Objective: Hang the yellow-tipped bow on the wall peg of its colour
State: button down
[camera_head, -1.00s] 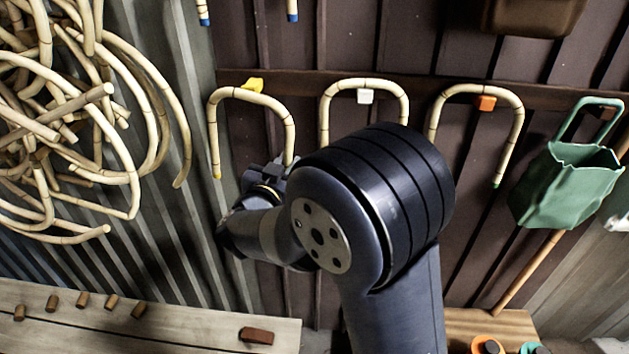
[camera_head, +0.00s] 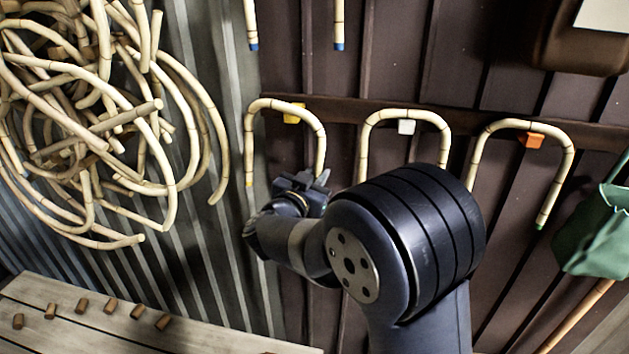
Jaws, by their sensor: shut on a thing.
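The yellow-tipped bow (camera_head: 285,103) is a pale cane bent into an upside-down U, with its yellow tip low on the left leg. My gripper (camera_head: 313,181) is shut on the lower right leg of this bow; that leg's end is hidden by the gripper. The bow is upright in front of the dark wall. The yellow peg (camera_head: 293,114) shows just under the bow's arch, right of its middle. I cannot tell whether the arch touches the peg or is in front of it.
Two more bows hang to the right, at the white peg (camera_head: 406,127) and the orange peg (camera_head: 531,140). A green bag (camera_head: 598,235) is at far right. Tangled canes (camera_head: 100,120) fill the left. A bench (camera_head: 120,325) with several small wooden pegs is below.

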jog(key=w, duration=0.2)
jog(key=w+d+f, duration=0.1)
jog(key=w, duration=0.3)
jog(key=shift+d+f, duration=0.15)
dwell(0.3)
jog(key=shift+f, duration=0.1)
dwell(0.4)
jog(key=c, duration=1.3)
grip_release()
jog(key=shift+o, duration=0.2)
jog(key=b+v, duration=0.2)
jog(key=v, duration=0.8)
jog(key=shift+s+a, duration=0.2)
jog(key=shift+s, duration=0.15)
